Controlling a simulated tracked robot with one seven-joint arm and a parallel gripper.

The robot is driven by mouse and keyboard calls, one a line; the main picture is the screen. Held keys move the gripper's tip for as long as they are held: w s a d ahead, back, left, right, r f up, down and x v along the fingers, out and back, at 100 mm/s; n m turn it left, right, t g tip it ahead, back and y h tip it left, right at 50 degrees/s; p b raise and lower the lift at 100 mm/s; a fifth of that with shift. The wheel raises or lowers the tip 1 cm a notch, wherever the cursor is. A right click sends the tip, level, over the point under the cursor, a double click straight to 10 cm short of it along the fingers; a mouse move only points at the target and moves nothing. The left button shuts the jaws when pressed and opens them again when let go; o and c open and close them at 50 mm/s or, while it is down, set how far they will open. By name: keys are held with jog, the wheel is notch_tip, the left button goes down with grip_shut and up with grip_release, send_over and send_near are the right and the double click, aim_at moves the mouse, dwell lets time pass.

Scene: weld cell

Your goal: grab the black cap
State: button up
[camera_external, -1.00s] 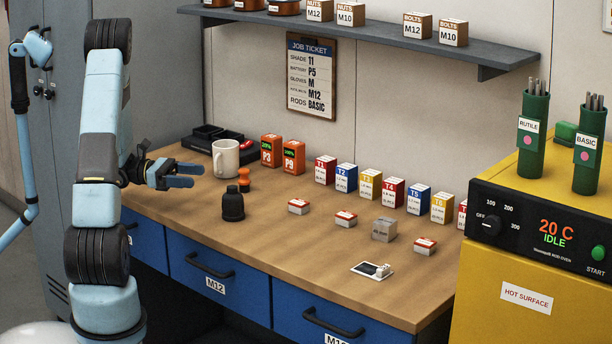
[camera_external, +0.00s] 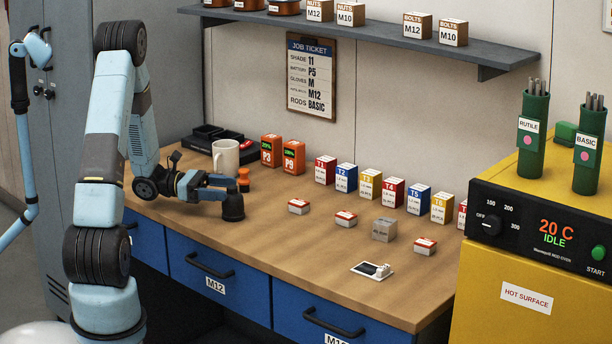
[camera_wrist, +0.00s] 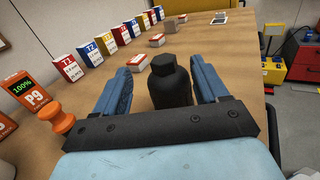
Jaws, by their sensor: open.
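The black cap (camera_external: 233,208) stands upright on the bench, a dark rounded piece with a narrower top. My gripper (camera_external: 222,188) is low over the bench, level with it, and one finger hides part of its upper side. In the wrist view the black cap (camera_wrist: 170,83) stands between the two blue fingers of my gripper (camera_wrist: 165,80). The fingers are open, with a small gap on each side of the cap. I cannot tell whether the cap touches the palm.
An orange piece (camera_external: 243,180) stands just behind the black cap, with a white mug (camera_external: 226,158) behind my gripper. Orange battery boxes (camera_external: 293,157) and a row of coloured boxes (camera_external: 345,177) line the back. Small red-and-white boxes (camera_external: 298,206) lie to the right.

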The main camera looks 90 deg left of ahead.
aim_at(238, 194)
jog(key=x, duration=0.5)
jog(key=shift+s+d, duration=0.1)
jog(key=shift+d, duration=0.3)
jog(key=c, duration=1.1)
